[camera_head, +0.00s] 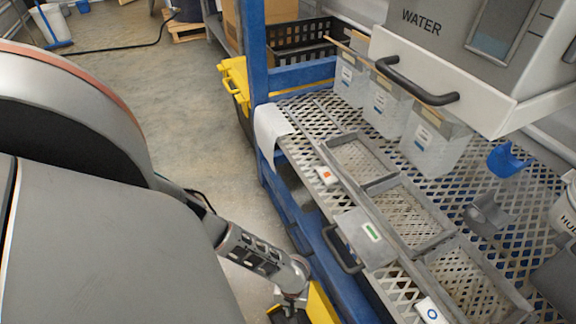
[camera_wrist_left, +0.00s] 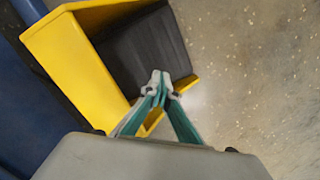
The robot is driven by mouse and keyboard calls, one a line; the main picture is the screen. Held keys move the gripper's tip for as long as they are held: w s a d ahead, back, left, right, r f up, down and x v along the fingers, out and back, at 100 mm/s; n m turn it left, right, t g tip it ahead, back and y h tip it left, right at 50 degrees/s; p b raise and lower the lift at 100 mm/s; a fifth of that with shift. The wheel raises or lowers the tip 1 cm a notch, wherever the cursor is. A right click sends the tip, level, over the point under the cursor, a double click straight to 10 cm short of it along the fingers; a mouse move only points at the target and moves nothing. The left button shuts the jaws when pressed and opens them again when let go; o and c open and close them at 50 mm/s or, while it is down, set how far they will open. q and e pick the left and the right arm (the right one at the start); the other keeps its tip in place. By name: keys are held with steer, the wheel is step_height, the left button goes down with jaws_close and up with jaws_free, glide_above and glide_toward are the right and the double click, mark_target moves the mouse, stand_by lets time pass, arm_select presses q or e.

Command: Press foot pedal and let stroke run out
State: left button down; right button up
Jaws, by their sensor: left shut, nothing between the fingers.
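The foot pedal has a yellow housing (camera_wrist_left: 70,45) and a dark ribbed tread (camera_wrist_left: 135,45); it lies on the floor in the left wrist view. In the head view only part of its yellow housing (camera_head: 320,306) shows at the bottom edge, beside the blue bench leg. My left gripper (camera_wrist_left: 160,84) is shut and empty, with its fingertips over the lower right part of the dark tread. I cannot tell whether the tips touch it. In the head view my left arm reaches down to the pedal, and the fingers are mostly cut off. My right gripper is not in view.
A blue-framed bench with a mesh top (camera_head: 400,215) stands right of my arm, with a handled plate (camera_head: 366,238) at its front. Clear bins (camera_head: 430,148) stand under the grey WATER unit (camera_head: 420,50).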

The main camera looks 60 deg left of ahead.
arm_select(q)
steer(key=shift+a+r, duration=0.15)
steer(key=shift+r, duration=2.15)
